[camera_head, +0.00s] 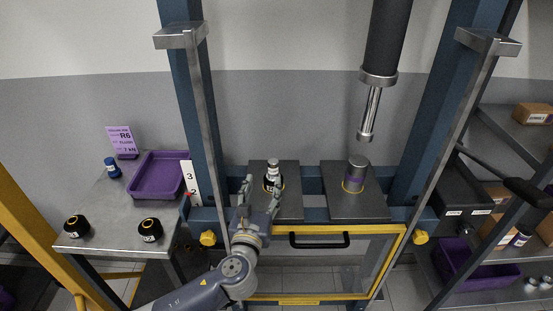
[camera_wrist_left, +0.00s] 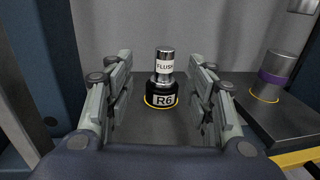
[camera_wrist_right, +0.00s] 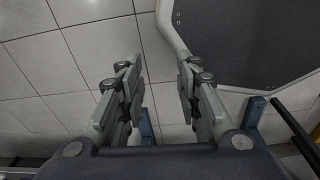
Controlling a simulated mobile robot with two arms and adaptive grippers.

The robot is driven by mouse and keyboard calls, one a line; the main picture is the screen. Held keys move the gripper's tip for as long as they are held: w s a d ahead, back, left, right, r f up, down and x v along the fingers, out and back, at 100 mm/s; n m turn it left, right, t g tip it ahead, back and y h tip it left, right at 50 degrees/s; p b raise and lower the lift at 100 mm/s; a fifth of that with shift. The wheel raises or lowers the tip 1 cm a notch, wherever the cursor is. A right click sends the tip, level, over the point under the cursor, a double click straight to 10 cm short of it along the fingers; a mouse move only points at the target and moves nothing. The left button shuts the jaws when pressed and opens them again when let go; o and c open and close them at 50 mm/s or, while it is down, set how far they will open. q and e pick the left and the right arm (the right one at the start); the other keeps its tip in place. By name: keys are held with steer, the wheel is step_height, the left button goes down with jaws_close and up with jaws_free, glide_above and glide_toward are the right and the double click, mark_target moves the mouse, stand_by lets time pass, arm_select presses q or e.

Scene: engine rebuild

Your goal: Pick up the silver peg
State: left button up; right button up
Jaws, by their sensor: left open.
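The silver peg (camera_head: 273,165) stands upright in a black base marked R6 (camera_head: 267,184) on the left dark plate of the press. In the left wrist view the peg (camera_wrist_left: 165,62) carries a white FLUSH label, and the black R6 base (camera_wrist_left: 161,96) sits inside a yellow ring. My left gripper (camera_head: 261,188) is open in front of the peg, and in its wrist view the fingers (camera_wrist_left: 160,90) are on either side of the peg and base, apart from both. My right gripper (camera_wrist_right: 160,85) is open and empty above the tiled floor, out of the head view.
A silver cylinder with a purple band (camera_head: 356,174) stands on the right plate (camera_head: 370,206), under the press ram (camera_head: 367,120). Blue posts flank the press.

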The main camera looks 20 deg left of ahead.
mark_target(272, 165)
arm_select(q)
steer(key=w, duration=0.2)
steer(key=shift+w+a, duration=0.15)
steer(key=shift+w, duration=0.15)
steer(key=shift+w+a+r+p, duration=0.1)
steer(key=shift+w+p, duration=0.15)
steer(key=shift+w, duration=0.35)
steer(key=shift+w+a+r+p, duration=0.1)
steer(key=shift+w+p, duration=0.15)
steer(key=shift+w, duration=0.65)
steer(key=shift+w+f, duration=0.1)
steer(key=shift+w, duration=0.25)
steer(key=w+p, duration=0.1)
steer(key=w, duration=0.3)
steer(key=shift+d, duration=0.15)
steer(key=shift+w+f, duration=0.1)
steer(key=shift+w, duration=0.4)
steer(key=shift+s, duration=0.1)
steer(key=c, duration=0.3)
jaws_close()
arm_select(e)
steer(key=shift+s+d+r, duration=0.1)
steer(key=shift+s+r, duration=0.25)
steer(key=shift+r, duration=0.2)
steer(key=shift+s+d+r, duration=0.1)
steer(key=shift+s+r, duration=0.25)
steer(key=shift+r, duration=0.2)
